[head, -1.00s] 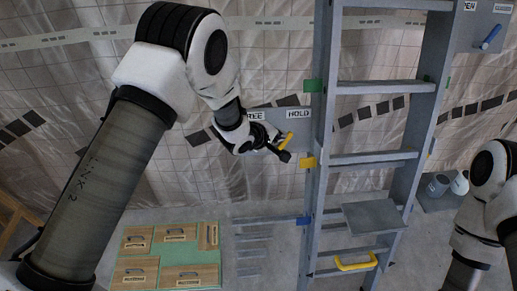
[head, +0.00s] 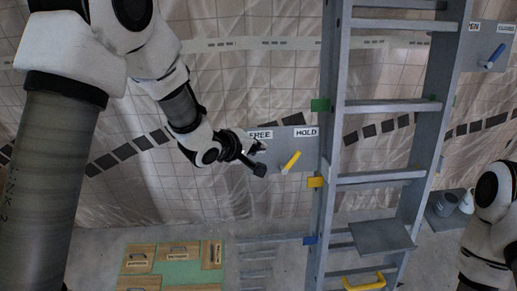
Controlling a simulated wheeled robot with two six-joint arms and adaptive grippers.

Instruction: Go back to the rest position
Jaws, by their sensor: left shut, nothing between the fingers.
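My left gripper (head: 257,160) is shut and empty, in the middle of the head view. It is in front of the grey plate (head: 309,157) marked FREE and HOLD, to the left of the yellow lever (head: 291,161) and apart from it. The yellow lever tilts up to the right, toward the HOLD label. My right arm (head: 490,220) shows at the right edge, but its gripper is out of the frame.
A grey ladder-like frame (head: 332,110) with green, yellow and blue tabs stands right of the plate. It carries a grey shelf (head: 381,236) and a yellow handle (head: 364,284). A blue lever (head: 494,56) is at upper right. Wooden panels (head: 179,252) lie on a green board below.

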